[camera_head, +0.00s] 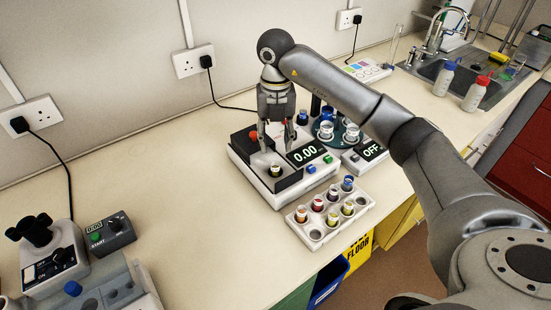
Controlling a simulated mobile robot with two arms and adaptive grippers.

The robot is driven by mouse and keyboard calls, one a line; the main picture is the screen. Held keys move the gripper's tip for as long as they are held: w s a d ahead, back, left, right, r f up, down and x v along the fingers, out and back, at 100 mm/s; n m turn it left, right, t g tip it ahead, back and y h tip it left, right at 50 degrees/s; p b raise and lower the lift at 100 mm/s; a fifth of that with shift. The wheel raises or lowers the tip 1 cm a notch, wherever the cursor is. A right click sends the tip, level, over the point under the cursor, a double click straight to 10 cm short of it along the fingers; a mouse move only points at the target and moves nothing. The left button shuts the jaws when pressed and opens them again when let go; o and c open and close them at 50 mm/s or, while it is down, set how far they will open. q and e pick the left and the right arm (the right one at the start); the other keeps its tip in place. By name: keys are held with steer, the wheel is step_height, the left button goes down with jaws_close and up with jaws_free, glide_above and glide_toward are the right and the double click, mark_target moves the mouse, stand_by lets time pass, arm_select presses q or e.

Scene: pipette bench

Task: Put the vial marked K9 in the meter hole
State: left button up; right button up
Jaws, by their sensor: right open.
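My right gripper (276,149) points down over the meter (268,189), its fingers apart. A vial (276,170) stands in the hole in the meter's dark top, just below and between the fingertips, and they do not grip it. Its mark is too small to read, so I cannot tell whether it is K9. The meter's display reads 0.00. A white rack (332,231) in front of the meter holds several vials with coloured bands; their marks are also unreadable. At least one rack hole, at the near left, is empty. My left gripper is not in view.
A device reading OFF (371,150) and a round holder with glass jars (326,131) stand right of the meter. A microscope (50,255) and a small timer box (108,234) are at the left. The bench between them and the meter is clear.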

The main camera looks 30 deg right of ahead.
step_height(320, 180, up, 3)
steer(key=shift+r, duration=0.15)
stand_by(0.6)
